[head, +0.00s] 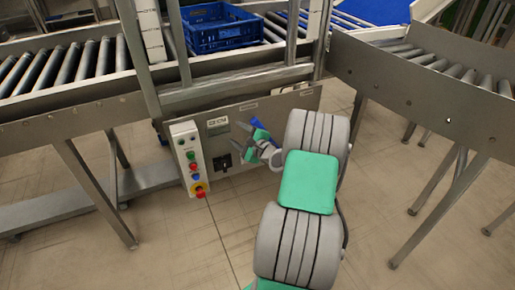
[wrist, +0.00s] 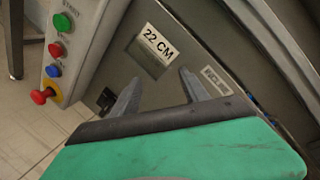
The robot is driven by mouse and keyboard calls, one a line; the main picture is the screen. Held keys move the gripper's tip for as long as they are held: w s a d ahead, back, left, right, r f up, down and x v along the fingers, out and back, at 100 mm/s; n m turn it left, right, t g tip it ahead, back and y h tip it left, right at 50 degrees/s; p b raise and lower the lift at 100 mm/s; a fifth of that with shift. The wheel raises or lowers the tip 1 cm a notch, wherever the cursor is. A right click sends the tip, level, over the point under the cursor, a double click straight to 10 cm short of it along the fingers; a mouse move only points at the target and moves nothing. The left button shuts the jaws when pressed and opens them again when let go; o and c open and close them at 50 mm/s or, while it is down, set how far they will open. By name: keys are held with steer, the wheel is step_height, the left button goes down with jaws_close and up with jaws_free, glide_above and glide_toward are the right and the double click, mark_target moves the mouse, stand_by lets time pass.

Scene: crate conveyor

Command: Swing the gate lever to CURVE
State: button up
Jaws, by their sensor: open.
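My gripper (head: 257,148) is open and empty in front of the grey panel (head: 290,107) below the conveyor. In the wrist view its two fingers (wrist: 160,88) are spread, with a plate reading "22 CM" (wrist: 155,50) behind them. A blue piece (head: 259,124) shows just above the gripper in the head view, partly hidden. I cannot tell whether it is the gate lever's handle. A small black fitting (head: 222,160) sits low on the panel, left of the gripper. It shows partly in the wrist view (wrist: 105,98). No CURVE marking is readable.
A control box (head: 188,155) with green, red and blue buttons and a red knob on yellow stands left of my gripper. A blue crate (head: 221,40) sits on the conveyor above. Roller conveyors (head: 430,95) run left and right on steel legs. The floor in front is clear.

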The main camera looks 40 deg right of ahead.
steer(key=s+d+f+m+t+h+b, duration=0.1)
steer(key=s+d+f+m+h, duration=0.1)
steer(key=d+m, duration=0.25)
steer(key=s+d+f+m+t+h, duration=0.1)
steer(key=s+d+f+m+h, duration=0.15)
steer(key=d, duration=0.25)
steer(key=x, duration=0.7)
steer(key=shift+w+d+r+b, duration=0.1)
steer(key=shift+b, duration=0.25)
steer(key=shift+c, duration=0.4)
jaws_close()
